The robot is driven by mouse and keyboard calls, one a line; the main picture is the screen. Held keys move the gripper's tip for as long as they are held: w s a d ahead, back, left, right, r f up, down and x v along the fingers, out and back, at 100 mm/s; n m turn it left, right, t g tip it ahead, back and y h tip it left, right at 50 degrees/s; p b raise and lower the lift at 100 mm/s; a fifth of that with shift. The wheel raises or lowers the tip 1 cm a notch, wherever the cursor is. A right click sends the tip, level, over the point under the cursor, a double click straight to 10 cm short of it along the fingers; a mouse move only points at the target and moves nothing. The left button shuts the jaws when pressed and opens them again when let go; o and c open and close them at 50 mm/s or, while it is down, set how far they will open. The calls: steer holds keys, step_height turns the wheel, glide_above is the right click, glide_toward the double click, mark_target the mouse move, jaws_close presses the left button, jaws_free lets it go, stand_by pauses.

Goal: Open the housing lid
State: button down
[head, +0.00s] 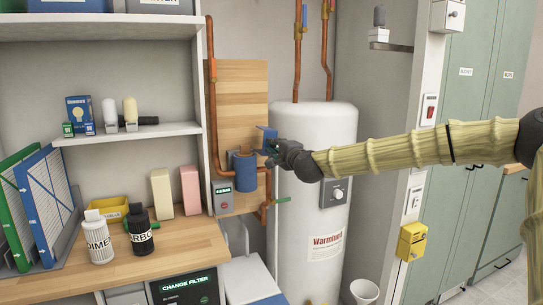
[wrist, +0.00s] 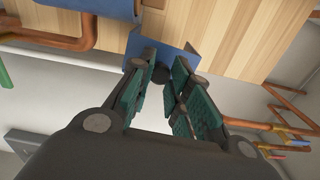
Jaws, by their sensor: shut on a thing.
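The blue housing (head: 245,174) is mounted on the wooden wall panel, among copper pipes. A flat blue lid (head: 267,131) stands raised and tilted just above and to the right of the housing. My gripper (head: 270,156) reaches in from the right and is at the lid. In the wrist view the lid (wrist: 170,46) lies right beyond the fingertips, and a dark round part (wrist: 159,73) sits between them. My gripper is shut on the lid at this part; the exact contact is partly hidden by the fingers. Whether the lid is still joined to the housing is hard to tell.
A white water heater (head: 314,135) stands right behind my gripper. Copper pipes (head: 212,100) run beside the housing, with a green-handled valve (head: 282,198) below. A wooden bench (head: 150,251) with bottles and filters is at the left. A yellow box (head: 411,241) hangs at the right.

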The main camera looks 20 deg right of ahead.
steer(key=shift+d+f+m+b, duration=0.3)
steer(key=shift+d+m+b, duration=0.25)
steer(key=shift+m+b, duration=0.5)
steer(key=shift+m, duration=0.25)
steer(key=c, duration=1.3)
jaws_free()
steer(key=shift+d, duration=0.1)
steer(key=shift+s, duration=6)
steer(key=shift+f, duration=0.1)
